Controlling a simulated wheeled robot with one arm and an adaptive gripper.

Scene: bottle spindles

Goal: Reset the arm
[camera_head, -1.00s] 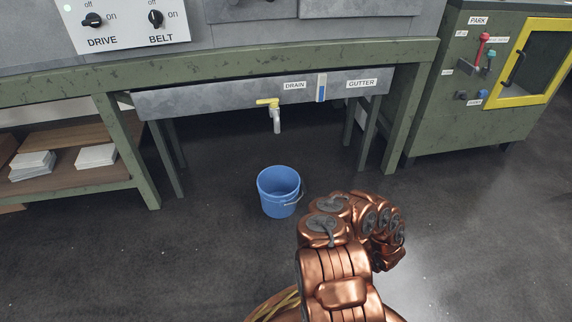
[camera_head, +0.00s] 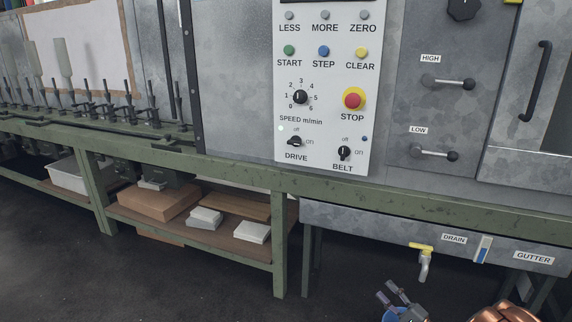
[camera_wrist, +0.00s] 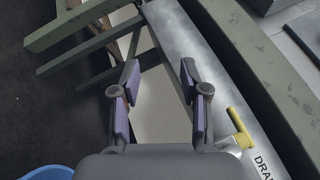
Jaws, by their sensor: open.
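My gripper (camera_wrist: 160,72) is open and empty in the wrist view, its two fingers apart with nothing between them. In the head view my gripper (camera_head: 391,292) shows at the bottom edge, below and left of the yellow-handled drain tap (camera_head: 423,259). Part of my copper arm shows at the bottom right corner. In the wrist view the tap's yellow handle (camera_wrist: 240,128) is right of the right finger; contact is not visible.
A blue bucket (camera_wrist: 50,173) shows at the wrist view's lower left edge. The grey gutter (camera_head: 345,222) hangs under the green bench. The control panel (camera_head: 325,90) stands above it. Shelves with boxes (camera_head: 160,200) are at left. Dark floor (camera_head: 200,290) in front is clear.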

